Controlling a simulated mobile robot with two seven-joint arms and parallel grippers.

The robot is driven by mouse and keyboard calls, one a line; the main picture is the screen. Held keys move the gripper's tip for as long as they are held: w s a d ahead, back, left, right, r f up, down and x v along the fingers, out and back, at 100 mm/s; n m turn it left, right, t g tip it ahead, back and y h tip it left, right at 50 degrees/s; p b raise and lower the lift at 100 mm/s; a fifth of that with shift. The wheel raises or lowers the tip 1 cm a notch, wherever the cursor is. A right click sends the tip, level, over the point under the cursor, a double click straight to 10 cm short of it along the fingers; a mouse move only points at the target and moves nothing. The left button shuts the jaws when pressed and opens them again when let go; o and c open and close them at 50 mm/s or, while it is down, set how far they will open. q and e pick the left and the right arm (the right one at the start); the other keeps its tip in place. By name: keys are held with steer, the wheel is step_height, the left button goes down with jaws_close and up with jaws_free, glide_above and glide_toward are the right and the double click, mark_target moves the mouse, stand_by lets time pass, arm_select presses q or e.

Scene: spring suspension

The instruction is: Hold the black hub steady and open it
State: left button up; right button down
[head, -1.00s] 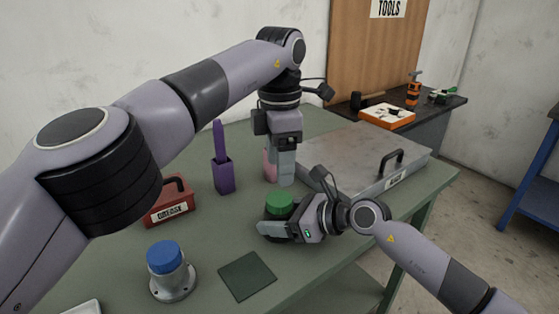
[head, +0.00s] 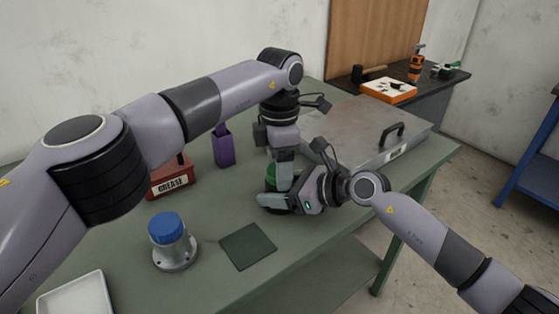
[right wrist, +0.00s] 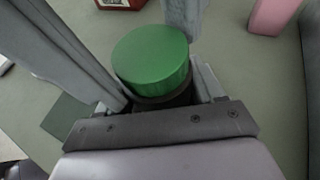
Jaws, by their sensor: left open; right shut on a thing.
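The black hub (right wrist: 168,100) stands on the green table with a green cap (right wrist: 152,55) on top. In the head view, the hub and green cap (head: 270,172) are partly hidden by my grippers. My right gripper (head: 272,203) is shut around the hub from the side, with a finger on each side in the right wrist view. My left gripper (head: 283,183) is open and points down at the green cap. One of its fingers (right wrist: 181,18) shows just behind the cap; I cannot tell whether it touches.
A grey hub with a blue cap (head: 168,228) and a dark green mat (head: 248,246) are nearer. A white tray (head: 77,297) lies at the near left. A red grease box (head: 171,183) and purple holder (head: 223,150) stand behind. A metal case (head: 360,125) is at the back right.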

arm_select(q)
steer(key=c, duration=0.9)
arm_select(e)
steer(key=shift+s+f, duration=0.1)
steer(key=shift+f, duration=0.35)
arm_select(q)
steer(key=shift+n, duration=1.4)
arm_select(e)
steer(key=shift+d, duration=0.1)
arm_select(q)
steer(key=shift+r, duration=3.1)
arm_select(e)
steer(key=shift+c, duration=0.3)
jaws_free()
steer(key=shift+r, duration=0.15)
